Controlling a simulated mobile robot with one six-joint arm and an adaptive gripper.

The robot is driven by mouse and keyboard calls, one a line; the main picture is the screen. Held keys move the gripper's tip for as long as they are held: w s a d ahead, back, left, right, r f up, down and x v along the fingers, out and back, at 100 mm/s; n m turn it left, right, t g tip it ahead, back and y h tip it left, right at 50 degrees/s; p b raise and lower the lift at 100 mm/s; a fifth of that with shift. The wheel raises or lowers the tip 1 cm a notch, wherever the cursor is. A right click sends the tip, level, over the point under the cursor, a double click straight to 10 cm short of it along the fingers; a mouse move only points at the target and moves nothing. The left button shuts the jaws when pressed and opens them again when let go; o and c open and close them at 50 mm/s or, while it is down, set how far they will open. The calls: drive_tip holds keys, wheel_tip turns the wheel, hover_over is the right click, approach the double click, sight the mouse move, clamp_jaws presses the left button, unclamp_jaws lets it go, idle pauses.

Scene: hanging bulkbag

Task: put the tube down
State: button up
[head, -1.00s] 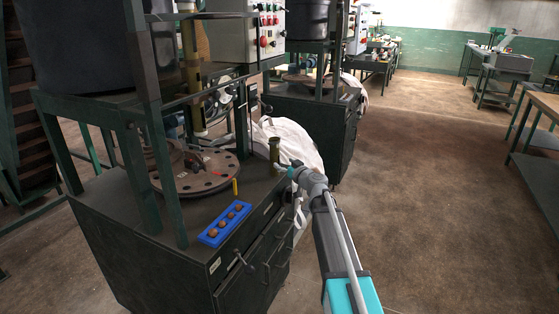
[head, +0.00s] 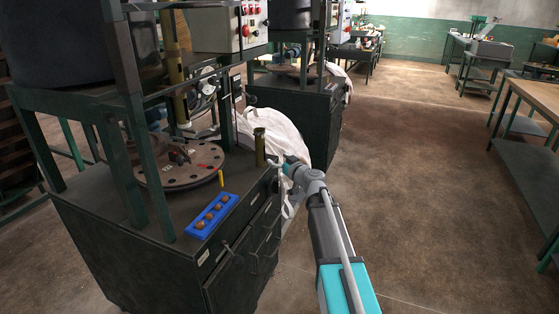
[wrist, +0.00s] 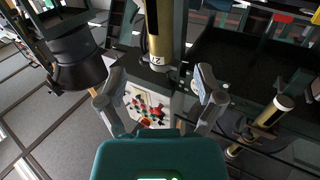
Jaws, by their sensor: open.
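The olive-brass tube (head: 259,147) stands upright on the right corner of the dark bench top (head: 95,195) in the head view. My gripper (head: 286,166) is just right of it, with a small gap between them. In the wrist view, a large olive tube (wrist: 160,28) lies beyond my open gripper (wrist: 160,84), toward the top of the picture. Nothing is held between the two fingers. The tube's foot is small in the head view, but it appears to rest on the bench.
A blue tray (head: 213,215) with several brown balls, a yellow stick (head: 221,180) and a round drilled plate (head: 180,168) are on the bench. Green frame posts rise at its left. The floor on the right is open.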

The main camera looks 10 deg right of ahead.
drive_tip(key=s+a+f+g, duration=0.5)
drive_tip(key=s+f, duration=0.1)
drive_tip(key=s, duration=0.2)
drive_tip(key=s+a+f+g, duration=0.5)
drive_tip(key=s+f, duration=0.1)
drive_tip(key=s, duration=0.2)
drive_tip(key=s+d+f+m+g+h, duration=0.2)
drive_tip(key=s+f+g+h, duration=0.1)
drive_tip(key=s, duration=0.6)
drive_tip(key=s+d+f+m+g+h, duration=0.2)
drive_tip(key=s+d+f+g+h, duration=0.1)
drive_tip(key=s, duration=0.6)
drive_tip(key=shift+s+d+f+m+h, duration=0.25)
drive_tip(key=shift+m+h, duration=0.15)
drive_tip(key=shift+h, duration=0.3)
